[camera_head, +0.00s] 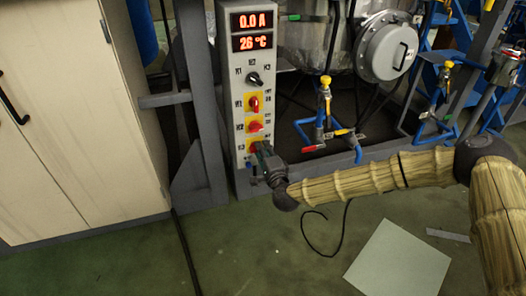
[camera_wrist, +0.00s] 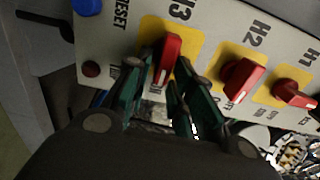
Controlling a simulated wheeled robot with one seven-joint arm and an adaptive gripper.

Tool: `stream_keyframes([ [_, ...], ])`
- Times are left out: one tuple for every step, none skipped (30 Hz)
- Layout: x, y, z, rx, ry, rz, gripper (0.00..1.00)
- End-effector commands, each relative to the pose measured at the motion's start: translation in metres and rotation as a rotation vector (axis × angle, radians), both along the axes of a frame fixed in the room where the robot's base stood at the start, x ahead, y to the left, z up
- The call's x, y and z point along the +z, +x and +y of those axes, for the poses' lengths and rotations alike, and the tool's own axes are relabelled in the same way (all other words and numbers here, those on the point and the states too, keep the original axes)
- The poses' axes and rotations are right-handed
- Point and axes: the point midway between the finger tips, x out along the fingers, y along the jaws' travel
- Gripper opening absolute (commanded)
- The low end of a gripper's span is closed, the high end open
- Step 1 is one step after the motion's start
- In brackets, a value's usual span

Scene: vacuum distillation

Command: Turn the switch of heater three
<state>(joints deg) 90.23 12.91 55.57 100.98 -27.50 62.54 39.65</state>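The control panel (camera_head: 228,95) is a tall grey box with red readouts of 0.0 A and 26 °C. It bears a black selector knob and red switches on yellow plates. In the wrist view the heater three switch (camera_wrist: 168,58), on the yellow plate marked H3, stands between the two fingertips of my gripper (camera_wrist: 165,78). The fingers are apart, and I cannot tell whether either touches the switch. In the head view my gripper (camera_head: 264,158) is at the panel's lowest switch and hides most of it.
The H2 switch (camera_wrist: 242,80) and H1 switch (camera_wrist: 294,94) sit beside H3. A blue button (camera_wrist: 88,6) is near the RESET label. A pale cabinet (camera_head: 75,120) stands left of the panel. Blue pipes with yellow valves (camera_head: 325,82) stand to the right.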

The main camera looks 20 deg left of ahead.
Motion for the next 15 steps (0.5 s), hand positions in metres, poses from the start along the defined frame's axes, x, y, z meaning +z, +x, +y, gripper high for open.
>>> stream_keyframes([
  [0.000,0.000,0.000,0.001,0.000,0.000,0.35],
  [0.000,-0.001,0.001,0.001,0.000,0.000,0.35],
  [0.000,-0.001,0.001,0.002,0.000,0.000,0.35],
  [0.000,-0.001,0.001,0.002,0.000,0.000,0.35],
  [0.000,-0.001,0.001,0.002,0.000,0.000,0.35],
  [0.000,-0.001,0.001,0.003,0.000,0.000,0.35],
  [0.000,-0.001,0.001,0.003,-0.001,-0.001,0.35],
  [0.000,-0.001,0.001,0.003,-0.001,-0.001,0.35],
  [0.000,-0.001,0.001,0.003,-0.001,-0.001,0.35],
  [0.000,-0.002,0.001,0.003,-0.001,-0.001,0.35],
  [0.000,-0.002,0.001,0.003,-0.001,0.000,0.35],
  [0.000,-0.004,0.000,0.003,-0.001,0.000,0.35],
  [0.000,-0.006,-0.002,0.004,-0.001,0.000,0.35],
  [0.000,-0.008,-0.003,0.004,-0.001,0.000,0.35],
  [0.000,-0.012,-0.006,0.004,-0.001,0.000,0.35],
])
